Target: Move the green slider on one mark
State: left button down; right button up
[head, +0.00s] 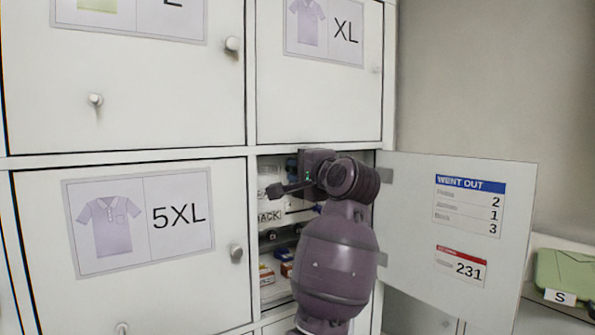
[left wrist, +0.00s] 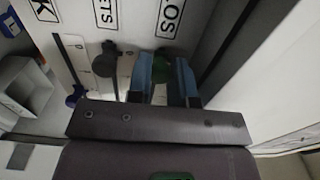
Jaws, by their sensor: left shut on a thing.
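The green slider (left wrist: 163,70) is a round knob on a pale upright panel (left wrist: 72,48) with slots and printed marks, seen in the left wrist view. My left gripper (left wrist: 161,88) is shut on it, with one blue-padded finger on each side. In the head view my left gripper (head: 293,166) reaches into the open locker compartment (head: 268,222), and my wrist hides the slider. My right gripper is in neither view.
A dark knob (left wrist: 106,62) and a blue knob (left wrist: 75,95) sit left of the green one. The open locker door (head: 410,220), bearing a "WENT OUT" sheet (head: 468,205), stands close to the right of my arm. Boxes (head: 267,274) lie lower in the compartment.

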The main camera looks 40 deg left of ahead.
pick_arm(q)
jog(key=w+b, duration=0.1)
jog(key=w+d+b, duration=0.1)
jog(key=w, duration=0.1)
jog(key=shift+w+d, duration=0.15)
jog(key=c, duration=1.3)
grip_release()
jog(key=shift+o, duration=0.2)
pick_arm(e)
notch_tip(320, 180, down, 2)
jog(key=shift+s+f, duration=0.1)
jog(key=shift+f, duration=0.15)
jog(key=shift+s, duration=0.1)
